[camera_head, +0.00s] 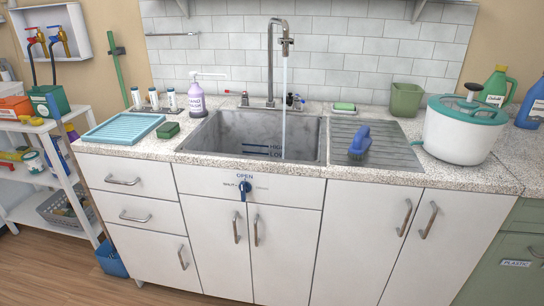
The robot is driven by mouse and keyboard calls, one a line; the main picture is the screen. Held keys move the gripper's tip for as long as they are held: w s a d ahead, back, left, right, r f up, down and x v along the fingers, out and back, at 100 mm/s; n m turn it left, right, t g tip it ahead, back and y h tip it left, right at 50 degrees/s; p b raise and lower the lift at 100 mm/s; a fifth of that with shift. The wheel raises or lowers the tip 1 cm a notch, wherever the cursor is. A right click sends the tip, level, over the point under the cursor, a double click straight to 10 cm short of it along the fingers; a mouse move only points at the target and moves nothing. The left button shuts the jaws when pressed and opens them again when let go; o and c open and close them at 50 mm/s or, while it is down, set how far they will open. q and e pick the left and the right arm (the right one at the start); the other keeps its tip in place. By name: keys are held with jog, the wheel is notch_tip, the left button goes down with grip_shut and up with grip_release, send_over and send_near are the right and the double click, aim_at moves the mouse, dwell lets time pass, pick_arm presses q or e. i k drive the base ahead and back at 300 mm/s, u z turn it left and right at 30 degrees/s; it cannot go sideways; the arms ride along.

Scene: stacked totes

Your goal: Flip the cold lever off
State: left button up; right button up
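A tall metal faucet (271,60) stands behind the sink (215,134), and a stream of water (285,110) falls from its spout into the basin. A small lever with a blue tip (298,98) is at the right of the faucet base; it looks like the cold lever. A lever with a red tip (230,92) is at the left of the base and points left. The blue lever is small and partly beside a dark piece, so its exact angle is hard to tell. Neither of my grippers shows in this view.
A soap pump bottle (197,104) stands left of the sink. A blue brush (360,140) lies on the drainboard (388,150) at the right. A white pot with a teal lid (458,135) and a green cup (406,99) stand farther right. The sink's front counter edge is clear.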

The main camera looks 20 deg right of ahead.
aim_at(297, 97)
jog(key=u, duration=1.3)
jog(key=i, duration=1.25)
jog(key=z, duration=1.6)
